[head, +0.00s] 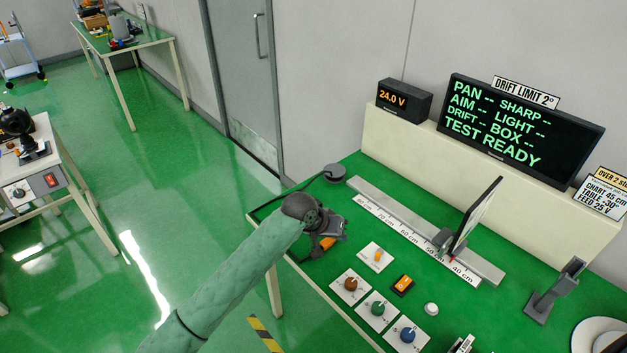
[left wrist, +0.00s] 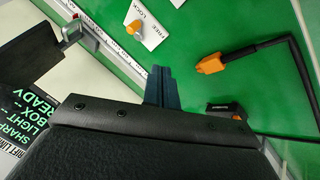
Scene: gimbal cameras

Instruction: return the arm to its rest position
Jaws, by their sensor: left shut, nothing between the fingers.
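My left arm (head: 232,280), in a green sleeve, reaches in from the bottom left of the head view. My left gripper (head: 326,238) is over the left edge of the green bench (head: 375,185). In the left wrist view its blue-grey fingers (left wrist: 163,86) are together with nothing between them. An orange plug (left wrist: 212,64) on a black cable (left wrist: 265,43) lies on the green surface, apart from the fingers. My right gripper is in neither view.
The bench holds a scale rail (head: 405,225) with an upright panel (head: 475,217), several knob plates (head: 378,308), an orange switch (head: 402,286) and a grey stand (head: 553,290). A display (head: 520,128) reads TEST READY. Green floor (head: 150,190) is open at left.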

